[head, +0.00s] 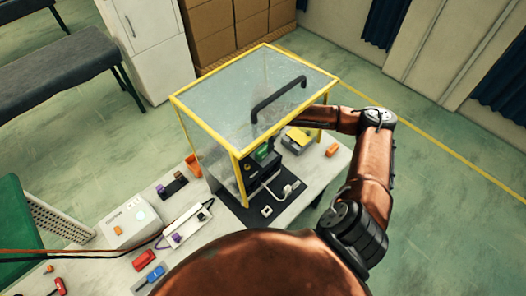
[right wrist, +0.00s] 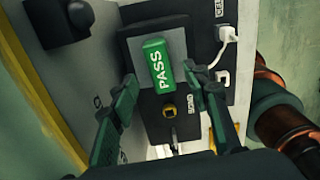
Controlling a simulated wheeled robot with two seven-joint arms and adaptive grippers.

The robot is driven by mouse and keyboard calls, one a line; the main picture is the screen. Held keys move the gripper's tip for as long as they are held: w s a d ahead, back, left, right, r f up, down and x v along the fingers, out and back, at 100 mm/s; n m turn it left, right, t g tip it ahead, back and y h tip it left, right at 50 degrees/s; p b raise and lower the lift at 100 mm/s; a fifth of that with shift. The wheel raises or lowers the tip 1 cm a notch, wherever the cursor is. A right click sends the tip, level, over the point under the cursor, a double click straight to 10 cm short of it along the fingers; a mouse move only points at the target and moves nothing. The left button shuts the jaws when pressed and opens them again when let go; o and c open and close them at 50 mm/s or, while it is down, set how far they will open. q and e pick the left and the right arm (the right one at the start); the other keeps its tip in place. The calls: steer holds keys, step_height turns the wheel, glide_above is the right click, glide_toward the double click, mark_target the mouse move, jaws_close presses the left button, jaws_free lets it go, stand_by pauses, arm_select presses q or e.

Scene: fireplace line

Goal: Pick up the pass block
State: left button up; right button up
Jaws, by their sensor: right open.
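The pass block (right wrist: 158,65) is a green block with white PASS lettering. In the right wrist view it sits against a grey square plate (right wrist: 128,44) on a dark panel. In the head view it is a small green patch (head: 262,151) behind the clear side of the yellow-framed case. My right gripper (right wrist: 160,74) is open, with one dark green finger to each side of the block's lower part. In the head view my right arm reaches into the case from the right. My left gripper is not in view.
The clear case (head: 240,88) with yellow edges and a black handle encloses the work area. A white plug with a cable (right wrist: 227,34) is close right of the fingers. The table also holds a power strip (head: 188,226), a white box (head: 130,222) and several small coloured blocks.

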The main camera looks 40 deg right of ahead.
mark_target(263, 149)
steer(key=shift+w+a+f, duration=0.1)
steer(key=shift+w+f, duration=0.05)
steer(key=shift+f, duration=0.7)
steer(key=f, duration=0.3)
steer(key=shift+s+f, duration=0.15)
steer(key=shift+s, duration=0.05)
steer(key=shift+f, duration=0.2)
steer(key=shift+c, duration=0.8)
steer(key=c, duration=0.3)
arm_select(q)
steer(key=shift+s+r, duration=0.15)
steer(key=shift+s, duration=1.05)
arm_select(e)
jaws_close()
steer(key=shift+r, duration=0.1)
